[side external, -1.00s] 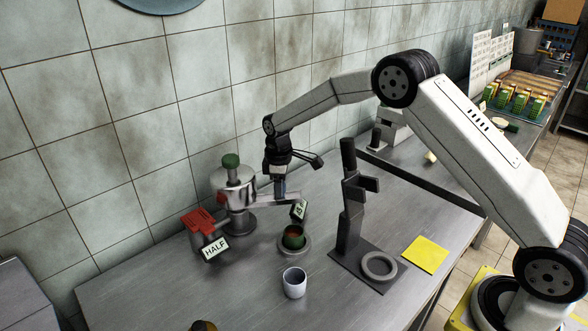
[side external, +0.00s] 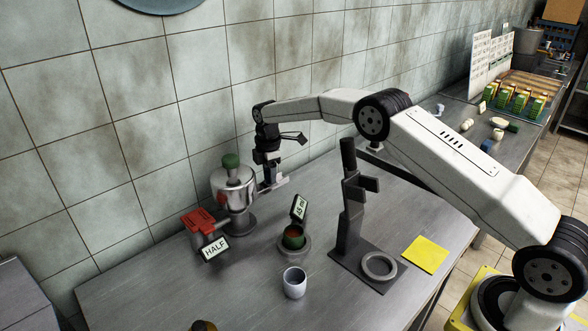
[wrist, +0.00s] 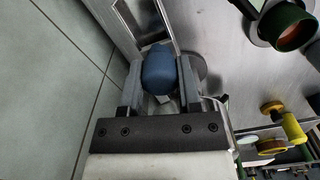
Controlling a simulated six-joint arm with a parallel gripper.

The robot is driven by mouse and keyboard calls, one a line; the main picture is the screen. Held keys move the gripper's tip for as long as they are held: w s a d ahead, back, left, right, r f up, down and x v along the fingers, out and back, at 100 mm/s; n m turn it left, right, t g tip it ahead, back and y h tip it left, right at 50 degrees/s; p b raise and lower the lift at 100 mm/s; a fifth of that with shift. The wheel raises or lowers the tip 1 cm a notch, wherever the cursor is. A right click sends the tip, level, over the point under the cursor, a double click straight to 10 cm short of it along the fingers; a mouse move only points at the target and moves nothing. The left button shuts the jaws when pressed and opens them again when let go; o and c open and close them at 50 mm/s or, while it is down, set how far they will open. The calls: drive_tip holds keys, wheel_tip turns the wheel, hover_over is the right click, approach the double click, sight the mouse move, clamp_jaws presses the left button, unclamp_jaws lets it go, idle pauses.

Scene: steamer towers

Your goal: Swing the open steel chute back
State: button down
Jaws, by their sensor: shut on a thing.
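The steel chute (side external: 275,185) sticks out from the steel hopper (side external: 233,190) with the green knob on top, and points toward the back right near the tiled wall. My gripper (side external: 269,174) is at the chute's outer part, shut on its blue handle. In the wrist view, the rounded blue handle (wrist: 158,70) sits between the two grey fingers. The green cup (side external: 293,238) with reddish contents stands on a round base in front, clear of the chute. A "45 ml" sign (side external: 299,208) stands behind it.
A red-topped unit with a "HALF" sign (side external: 214,248) stands left of the hopper. The tiled wall is close behind.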

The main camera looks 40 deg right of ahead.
drive_tip(key=shift+w, duration=0.15)
drive_tip(key=shift+c, duration=1.4)
unclamp_jaws()
drive_tip(key=shift+r, duration=0.15)
drive_tip(key=shift+r, duration=3.8)
